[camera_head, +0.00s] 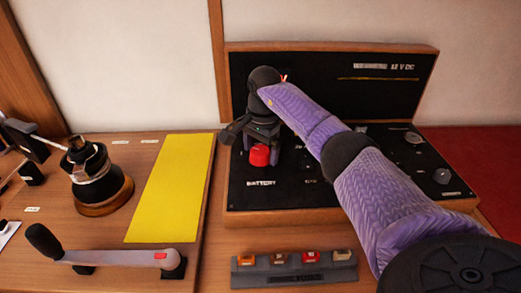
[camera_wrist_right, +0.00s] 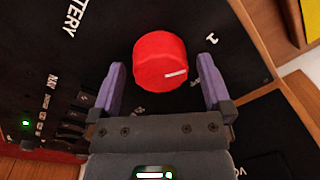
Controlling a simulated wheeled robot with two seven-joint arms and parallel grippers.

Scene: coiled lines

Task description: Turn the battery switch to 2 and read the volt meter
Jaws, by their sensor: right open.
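The red battery switch knob (camera_head: 260,155) stands on the black panel above the word BATTERY. In the right wrist view the red knob (camera_wrist_right: 158,58) lies between the two purple fingers of my open right gripper (camera_wrist_right: 163,76), with a gap visible on each side. A white pointer line on the knob points right and slightly up. The numeral 2 (camera_wrist_right: 212,39) is above and to the right of that line. Another pale mark is partly hidden by the right finger. In the head view my right gripper (camera_head: 253,140) is over the knob. I cannot make out a volt meter.
The wooden-framed panel (camera_head: 232,204) carries small knobs at right, and my right arm covers its middle. A fuse block (camera_head: 293,270) is in front. At left are a yellow mat (camera_head: 172,190), a winch (camera_head: 98,178) and a lever handle (camera_head: 110,256). A small green light (camera_wrist_right: 26,123) glows.

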